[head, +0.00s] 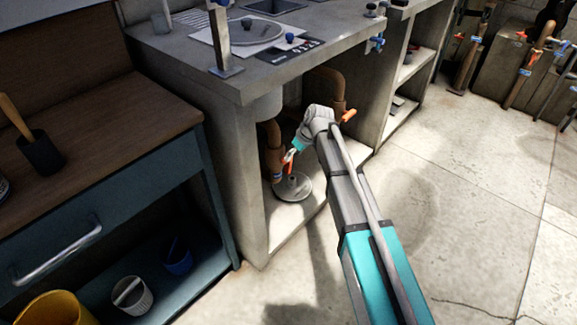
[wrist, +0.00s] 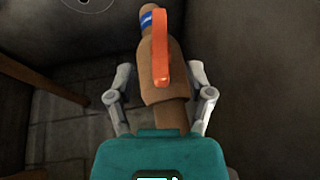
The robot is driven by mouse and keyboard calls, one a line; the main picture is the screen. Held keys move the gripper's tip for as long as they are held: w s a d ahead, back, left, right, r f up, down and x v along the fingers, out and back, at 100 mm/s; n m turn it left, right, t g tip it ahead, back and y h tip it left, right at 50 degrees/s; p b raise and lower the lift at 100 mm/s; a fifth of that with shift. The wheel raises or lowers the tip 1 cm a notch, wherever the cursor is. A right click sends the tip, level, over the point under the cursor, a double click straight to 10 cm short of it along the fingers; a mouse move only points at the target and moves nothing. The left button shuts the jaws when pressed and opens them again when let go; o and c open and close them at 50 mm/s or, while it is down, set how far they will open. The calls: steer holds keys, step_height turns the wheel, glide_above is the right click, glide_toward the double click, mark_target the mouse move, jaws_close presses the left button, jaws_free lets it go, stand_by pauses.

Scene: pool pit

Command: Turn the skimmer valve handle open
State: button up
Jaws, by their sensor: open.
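An orange lever handle (wrist: 162,48) lies along a brown pipe valve (wrist: 165,88) in the wrist view, with a blue band near its far end. My gripper (wrist: 160,71) is open, one finger on each side of the pipe and handle, and no grip shows. In the head view my gripper (head: 292,154) reaches under the counter towards the left brown pipe (head: 273,140). An orange handle (head: 283,187) shows low on that pipe. A second orange handle (head: 348,116) sits on the right brown pipe (head: 332,88). I cannot read which valve is the skimmer's.
A round grey disc (head: 300,190) lies on the cabinet floor below my gripper. The concrete counter (head: 180,58) overhangs the pipes, and its side wall (head: 238,175) stands close on the left. The floor to the right (head: 470,190) is clear.

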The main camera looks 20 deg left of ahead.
steer(key=shift+b+x, duration=1.7)
steer(key=shift+x, duration=0.5)
jaws_close()
